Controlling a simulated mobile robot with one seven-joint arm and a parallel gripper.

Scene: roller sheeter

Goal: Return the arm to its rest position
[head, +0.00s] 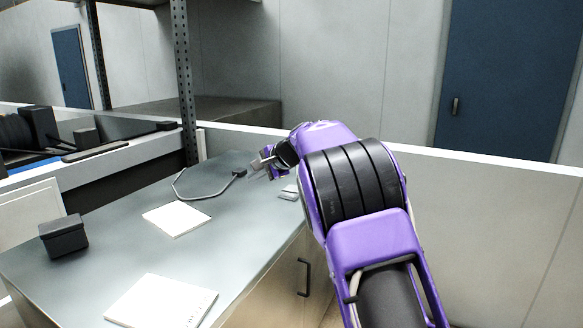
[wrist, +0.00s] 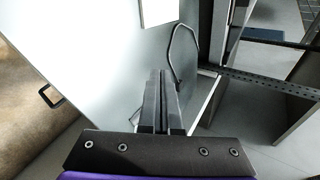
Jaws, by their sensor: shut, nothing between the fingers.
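My arm is purple and black and reaches from the lower right of the head view over the right end of the grey table (head: 115,240). My gripper (head: 257,165) is at the far right part of the table, above its surface. In the wrist view the two grey fingers (wrist: 163,75) lie side by side, closed together with nothing between them. My arm hides part of the table's right edge.
A dark box (head: 63,236), two white papers (head: 177,219) (head: 160,302) and a looped grey cable (head: 195,197) lie on the table. A perforated metal post (head: 184,80) stands behind it. A low partition (head: 480,220) runs behind my arm. A drawer handle (head: 303,277) projects in front.

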